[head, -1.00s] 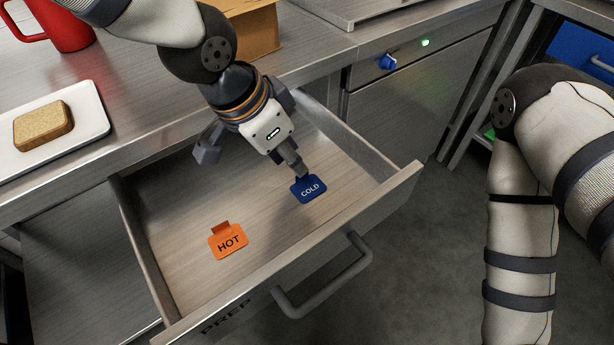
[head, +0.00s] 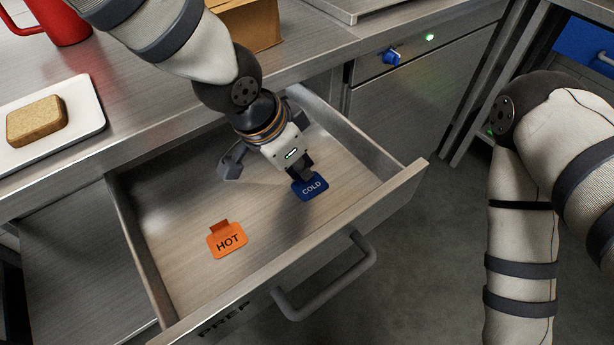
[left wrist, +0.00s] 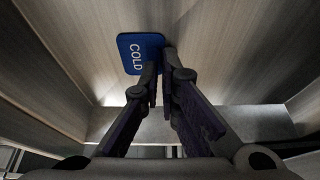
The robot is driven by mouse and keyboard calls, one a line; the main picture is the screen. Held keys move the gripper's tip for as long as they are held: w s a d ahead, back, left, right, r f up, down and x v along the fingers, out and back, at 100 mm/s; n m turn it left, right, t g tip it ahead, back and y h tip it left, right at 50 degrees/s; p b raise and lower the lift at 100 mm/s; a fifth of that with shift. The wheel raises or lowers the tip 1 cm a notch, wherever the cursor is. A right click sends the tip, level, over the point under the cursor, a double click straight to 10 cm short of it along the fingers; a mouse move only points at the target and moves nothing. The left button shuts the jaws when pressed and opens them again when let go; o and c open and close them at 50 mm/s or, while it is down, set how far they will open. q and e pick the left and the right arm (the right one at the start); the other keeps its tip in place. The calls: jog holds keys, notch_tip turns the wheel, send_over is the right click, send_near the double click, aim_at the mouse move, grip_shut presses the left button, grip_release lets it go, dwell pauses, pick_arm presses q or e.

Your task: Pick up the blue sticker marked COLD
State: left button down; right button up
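The blue COLD sticker (head: 312,188) lies on the floor of the open drawer, towards its right side. My left gripper (head: 303,174) points down at the sticker's upper edge. In the left wrist view, its fingertips (left wrist: 160,68) are close together at the right edge of the blue sticker (left wrist: 134,48). One finger covers part of that edge, and I cannot tell whether the tips grip it. The orange HOT sticker (head: 227,240) lies to the left in the drawer. My right gripper is out of view.
The drawer's front wall (head: 290,245) and side walls enclose the left gripper's area. A handle (head: 325,285) sticks out in front. On the counter are a white tray (head: 85,125) with a bread-like block (head: 37,122), a red mug (head: 62,20) and a cardboard box (head: 245,22).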

aim_at(308, 200)
pick_arm(q)
jog(key=shift+r, duration=0.35)
notch_tip(308, 200, up, 3)
jog(key=shift+r+p, duration=0.2)
jog(key=shift+p, duration=0.1)
jog(key=s+d+r, duration=0.1)
jog(key=s+r, duration=0.2)
jog(key=s, duration=0.1)
jog(key=s+d+r+p, duration=0.1)
jog(key=s+r, duration=0.2)
jog(key=s, duration=0.2)
jog(key=s+d+r+p, duration=0.1)
jog(key=s+r, duration=0.2)
jog(key=s, duration=0.1)
jog(key=shift+s+d, duration=0.2)
jog(key=shift+s, duration=0.1)
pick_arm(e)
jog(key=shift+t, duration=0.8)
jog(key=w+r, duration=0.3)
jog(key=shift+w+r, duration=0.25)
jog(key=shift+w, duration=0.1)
